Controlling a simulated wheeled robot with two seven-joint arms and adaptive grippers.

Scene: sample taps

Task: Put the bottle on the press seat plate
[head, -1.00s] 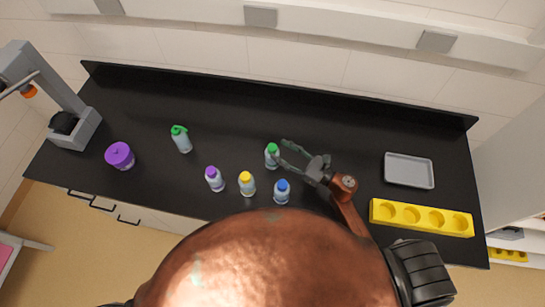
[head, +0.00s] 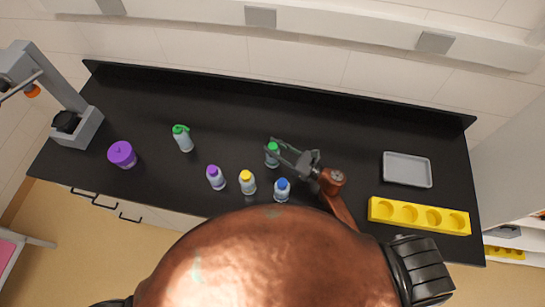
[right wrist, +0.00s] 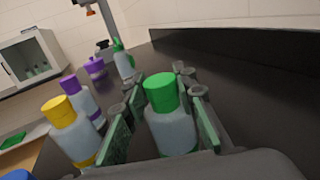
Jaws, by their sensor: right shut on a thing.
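My right gripper (head: 278,151) is shut on the green-capped bottle (head: 272,160), which stands upright on the black counter. In the right wrist view this bottle (right wrist: 172,125) sits between the two fingers, its green cap at the top. A grey press (head: 75,110) stands at the far left of the counter, with a dark round part low on its base. I cannot clearly make out its seat plate. My left gripper is not in view.
Purple-capped (head: 216,178), yellow-capped (head: 248,183) and blue-capped (head: 282,189) bottles stand near the front. A green-topped spray bottle (head: 183,139) and a purple container (head: 122,154) stand toward the press. A grey tray (head: 407,170) and yellow rack (head: 419,216) lie right.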

